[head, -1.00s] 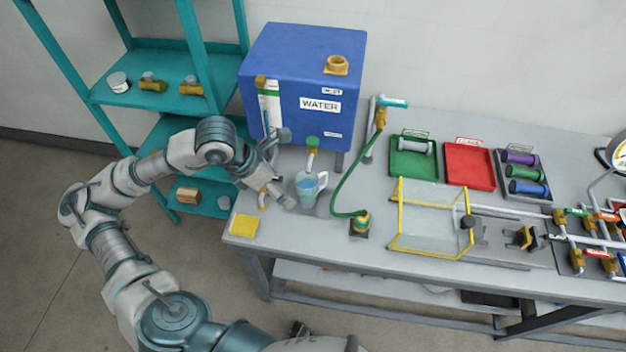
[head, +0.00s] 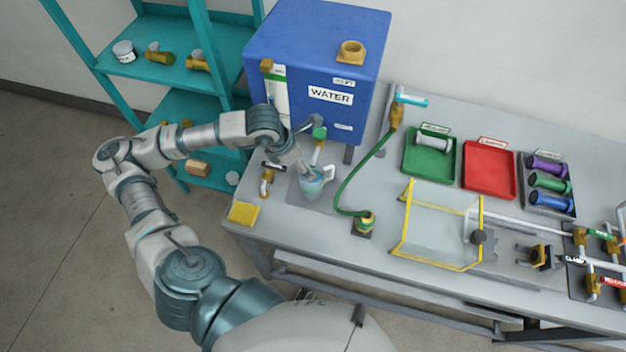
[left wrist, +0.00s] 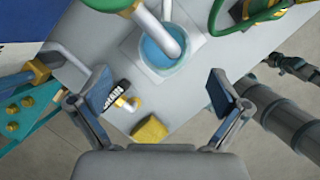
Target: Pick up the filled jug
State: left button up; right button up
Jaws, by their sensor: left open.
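The jug (head: 312,183) is clear with blue water in it and a handle on its right side. It stands upright on the bench under the green-handled tap (head: 319,135) of the blue water tank (head: 316,62). In the left wrist view the jug (left wrist: 160,52) is seen from above, its blue water beyond and between my fingers, with a pale spout crossing over it. My left gripper (left wrist: 163,88) is open and empty. In the head view it is at the jug's upper left, partly hiding it. My right gripper is not in view.
A yellow sponge-like block (head: 243,214) lies at the bench's front left corner. A drain valve (head: 267,178) stands left of the jug. A green hose (head: 357,177) curves down on its right. Green (head: 430,155) and red (head: 488,168) trays lie further right.

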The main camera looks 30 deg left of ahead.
pick_arm(q)
jog(key=x, duration=0.6)
jog(key=shift+d+f+p, duration=0.25)
jog(key=shift+d+p, duration=0.05)
jog(key=shift+p, duration=0.05)
jog(key=shift+s+a, duration=0.15)
jog(key=shift+a, duration=0.1)
jog(key=shift+c, duration=0.8)
jog(key=c, duration=0.4)
jog(key=shift+d+r, duration=0.1)
jog(key=shift+d, duration=0.2)
jog(key=c, duration=1.3)
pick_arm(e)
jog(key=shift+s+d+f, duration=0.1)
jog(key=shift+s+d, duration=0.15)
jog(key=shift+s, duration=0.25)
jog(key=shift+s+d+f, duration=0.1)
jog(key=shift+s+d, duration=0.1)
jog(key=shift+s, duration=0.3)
pick_arm(q)
jog(key=shift+a, duration=0.1)
